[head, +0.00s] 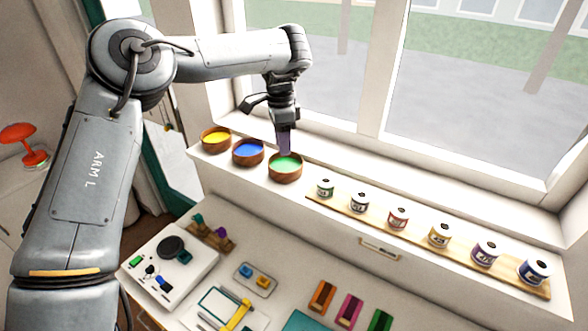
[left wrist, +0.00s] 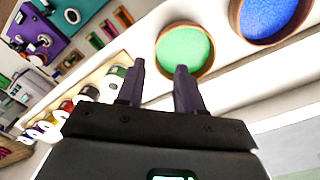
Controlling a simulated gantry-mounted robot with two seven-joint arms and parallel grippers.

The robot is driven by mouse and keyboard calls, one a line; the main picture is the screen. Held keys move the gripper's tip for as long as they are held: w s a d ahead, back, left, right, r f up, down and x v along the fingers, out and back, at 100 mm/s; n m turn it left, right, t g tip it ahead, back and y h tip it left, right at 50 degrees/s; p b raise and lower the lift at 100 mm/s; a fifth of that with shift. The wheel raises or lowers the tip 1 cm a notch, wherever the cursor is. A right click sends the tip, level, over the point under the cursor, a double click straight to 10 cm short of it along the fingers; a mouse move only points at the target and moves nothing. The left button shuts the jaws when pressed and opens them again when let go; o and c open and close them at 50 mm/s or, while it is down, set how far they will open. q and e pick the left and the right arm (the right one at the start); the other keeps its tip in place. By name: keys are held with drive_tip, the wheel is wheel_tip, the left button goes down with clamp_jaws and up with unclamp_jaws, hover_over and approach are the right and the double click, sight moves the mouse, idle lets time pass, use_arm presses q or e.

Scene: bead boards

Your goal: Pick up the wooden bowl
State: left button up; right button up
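Three round wooden bowls stand in a row on the white window ledge in the head view. One holds green beads (head: 285,178), one blue beads (head: 248,161) and one yellow beads (head: 215,149). My left gripper (head: 284,150) points down at the green-filled bowl, its fingertips over the far part of that bowl. In the left wrist view the two dark fingers (left wrist: 160,70) are apart with nothing between them. The green-filled bowl (left wrist: 211,47) lies just past the fingertips, and the blue-filled bowl (left wrist: 233,25) is to its right. My right gripper is not in view.
A wooden strip (head: 335,204) with several labelled jars runs along the ledge right of the bowls. The window frame (head: 371,75) rises behind. Below are a white device (head: 190,245), a tray (head: 255,280) and coloured blocks (head: 322,297).

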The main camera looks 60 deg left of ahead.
sight(289, 173)
use_arm(q)
drive_tip(key=shift+w+d+f, duration=0.1)
drive_tip(key=shift+w+d, duration=0.15)
drive_tip(key=shift+d, duration=0.35)
drive_tip(key=shift+f+b, duration=0.3)
drive_tip(key=shift+f, duration=0.05)
drive_tip(key=shift+w+f, duration=0.1)
drive_tip(key=shift+f, duration=2.3)
wheel_tip(289, 173, down, 4)
drive_tip(key=shift+w+d+r+p, duration=0.1)
drive_tip(key=shift+r+p, duration=0.05)
drive_tip(key=shift+p, duration=0.75)
drive_tip(key=shift+f, duration=0.7)
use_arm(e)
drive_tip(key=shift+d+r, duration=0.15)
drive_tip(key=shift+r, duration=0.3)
use_arm(q)
clamp_jaws()
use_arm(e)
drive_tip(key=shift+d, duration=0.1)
